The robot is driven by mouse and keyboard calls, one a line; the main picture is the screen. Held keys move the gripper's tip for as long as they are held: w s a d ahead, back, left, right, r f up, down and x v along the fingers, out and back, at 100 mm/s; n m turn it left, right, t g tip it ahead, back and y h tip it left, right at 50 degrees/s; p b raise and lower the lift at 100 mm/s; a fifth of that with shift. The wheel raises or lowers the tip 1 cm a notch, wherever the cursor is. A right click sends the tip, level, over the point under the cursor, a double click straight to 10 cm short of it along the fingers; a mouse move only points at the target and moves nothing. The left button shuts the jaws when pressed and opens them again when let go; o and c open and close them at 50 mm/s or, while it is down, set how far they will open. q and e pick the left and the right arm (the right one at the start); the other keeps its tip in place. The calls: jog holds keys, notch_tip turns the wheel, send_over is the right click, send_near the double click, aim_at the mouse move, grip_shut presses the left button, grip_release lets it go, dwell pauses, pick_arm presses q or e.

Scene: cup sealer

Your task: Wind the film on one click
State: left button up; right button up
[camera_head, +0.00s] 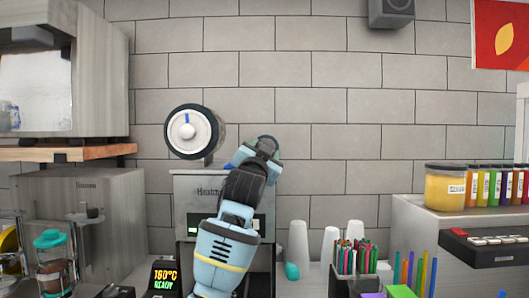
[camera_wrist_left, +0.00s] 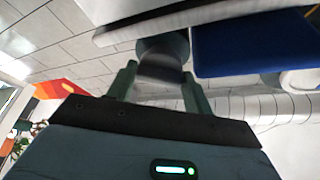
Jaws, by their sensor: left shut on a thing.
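The cup sealer (camera_head: 196,196) stands against the tiled wall, its front partly hidden by my arm. A round white reel with a dark rim and a blue mark (camera_head: 190,132) sits on its upper left. My left gripper (camera_head: 264,148) is at the machine's upper right, beside the reel. In the left wrist view its two green fingers (camera_wrist_left: 158,88) are on either side of a dark round knob (camera_wrist_left: 162,52), shut on it. The head view hardly shows the knob, since the gripper covers it. My right gripper is in neither view.
A small display (camera_head: 165,278) reads 160°C READY. White cups (camera_head: 298,245) stand right of the machine, near a holder of colored straws (camera_head: 355,258). A shelf with colored jars (camera_head: 445,187) is at the right. A teal-lidded cup (camera_head: 50,262) is at the left.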

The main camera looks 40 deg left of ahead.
pick_arm(q)
jog(key=shift+r, duration=0.1)
jog(key=o, duration=1)
jog(key=shift+v, duration=3.95)
